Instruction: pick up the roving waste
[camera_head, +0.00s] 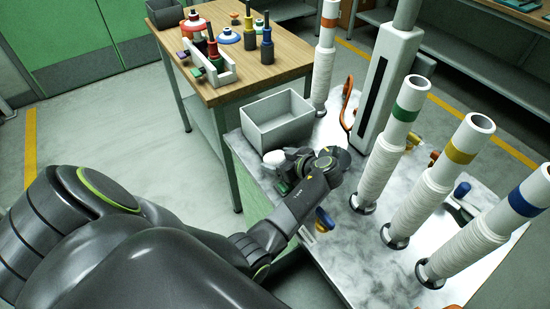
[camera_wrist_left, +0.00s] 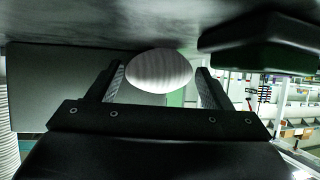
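A small white rounded bundle, which looks like the roving waste (camera_head: 272,158), lies on the grey machine top by its left edge, just in front of a grey bin. In the left wrist view the white bundle (camera_wrist_left: 158,72) shows as a ribbed oval between the two fingers. My left gripper (camera_head: 284,172) is low at the machine top, beside the bundle. In the left wrist view my left gripper (camera_wrist_left: 160,80) is open, with a narrow gap on each side of the bundle. Part of the bundle is hidden behind the gripper in the head view. My right gripper is not in view.
The grey open bin (camera_head: 262,132) stands directly behind the bundle. Upright roving bobbins with a green band (camera_head: 404,113), a yellow band (camera_head: 459,156) and a blue band (camera_head: 528,198) stand to the right.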

